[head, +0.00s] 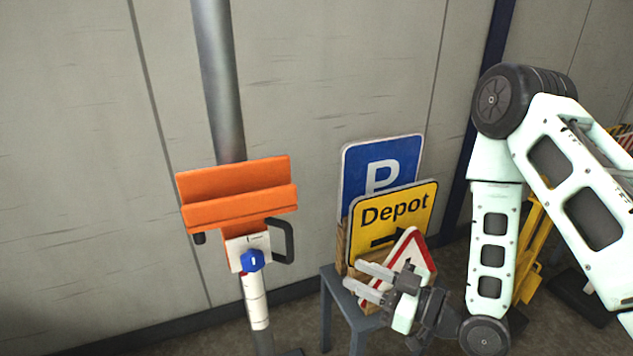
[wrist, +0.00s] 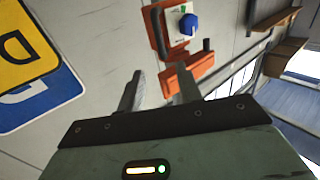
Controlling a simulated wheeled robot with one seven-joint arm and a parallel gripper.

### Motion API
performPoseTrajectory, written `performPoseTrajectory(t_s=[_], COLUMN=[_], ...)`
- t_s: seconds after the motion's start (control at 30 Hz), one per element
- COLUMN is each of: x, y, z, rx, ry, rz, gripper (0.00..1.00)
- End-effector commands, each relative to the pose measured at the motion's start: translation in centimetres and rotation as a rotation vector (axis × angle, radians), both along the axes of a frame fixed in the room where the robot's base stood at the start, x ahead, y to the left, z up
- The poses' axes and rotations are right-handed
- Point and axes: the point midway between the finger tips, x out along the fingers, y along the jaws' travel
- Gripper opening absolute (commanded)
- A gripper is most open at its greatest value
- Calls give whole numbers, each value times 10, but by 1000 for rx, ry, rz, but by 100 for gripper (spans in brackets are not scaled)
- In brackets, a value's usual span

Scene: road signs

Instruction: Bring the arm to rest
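My gripper (head: 368,279) is at the lower right of centre in the head view, in front of the signs. Its two fingers point left and are apart, with nothing between them. It also shows in the wrist view (wrist: 158,82), where the fingers are spread and empty. My pale green arm is bent, coming in from the right side of the head view.
A blue parking sign (head: 380,165), a yellow Depot sign (head: 412,198) and a red-edged triangular sign (head: 422,252) stand on a grey-blue stand (head: 333,284). An orange holder (head: 237,208) with a blue knob (head: 252,261) is on a metal pole (head: 219,90) to the left.

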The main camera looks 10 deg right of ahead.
Motion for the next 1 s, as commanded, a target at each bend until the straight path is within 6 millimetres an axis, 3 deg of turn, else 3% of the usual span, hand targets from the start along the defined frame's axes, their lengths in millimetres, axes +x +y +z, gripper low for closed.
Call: performPoseTrajectory(t_s=[0.3,0.57,0.77,1.0], x=[10,-4,-41,-118], y=[34,36,26,12], z=[0,15,45,92], rx=[-340,-653,-824,-958], ry=[149,390,612,899], rz=[87,48,-28,-108], gripper=[35,35,35,35])
